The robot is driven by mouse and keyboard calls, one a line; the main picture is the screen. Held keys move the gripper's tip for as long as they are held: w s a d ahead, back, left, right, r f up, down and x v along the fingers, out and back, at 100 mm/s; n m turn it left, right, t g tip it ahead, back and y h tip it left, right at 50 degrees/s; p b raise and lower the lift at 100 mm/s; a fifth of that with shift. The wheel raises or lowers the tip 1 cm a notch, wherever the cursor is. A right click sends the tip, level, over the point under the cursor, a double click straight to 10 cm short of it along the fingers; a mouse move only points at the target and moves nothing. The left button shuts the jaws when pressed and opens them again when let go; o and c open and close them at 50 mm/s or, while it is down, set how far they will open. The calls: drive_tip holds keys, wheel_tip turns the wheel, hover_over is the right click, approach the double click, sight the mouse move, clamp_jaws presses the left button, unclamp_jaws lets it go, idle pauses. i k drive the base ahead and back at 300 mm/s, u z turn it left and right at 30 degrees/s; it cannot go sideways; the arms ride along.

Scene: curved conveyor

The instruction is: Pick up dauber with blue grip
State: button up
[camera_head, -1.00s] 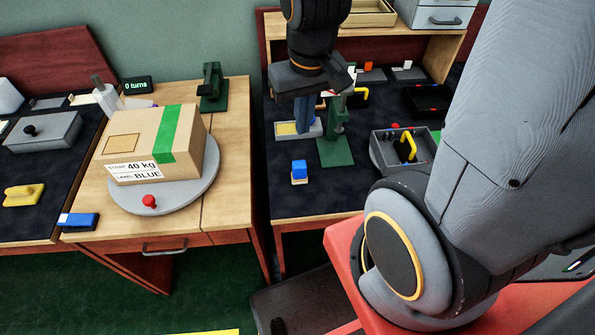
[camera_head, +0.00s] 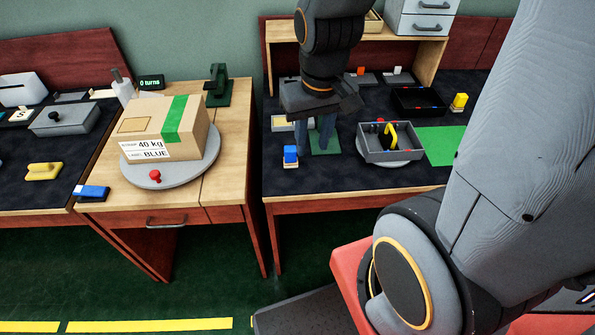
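A small upright piece with a blue top and a pale wooden base (camera_head: 290,156) stands near the front left of the right dark-topped table (camera_head: 370,178). It looks like the blue-gripped dauber, though its shape is small in the picture. My gripper (camera_head: 314,140) points down just right of and behind it, apart from it. Its two fingers show with a gap between them and nothing visible held. They partly hide a green stand (camera_head: 322,149) and a pale tray (camera_head: 282,123).
A grey tray (camera_head: 408,157) with a yellow-handled item stands right of my gripper. A yellow-topped piece (camera_head: 459,103) is farther right. A blue-and-white item (camera_head: 91,192) lies on the left. The carton (camera_head: 150,128) sits on a turntable (camera_head: 190,177). Shelving stands behind.

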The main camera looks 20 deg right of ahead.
sight(290, 159)
drive_tip(key=z, duration=1.6)
drive_tip(key=k, duration=0.85)
drive_tip(key=u, duration=1.1)
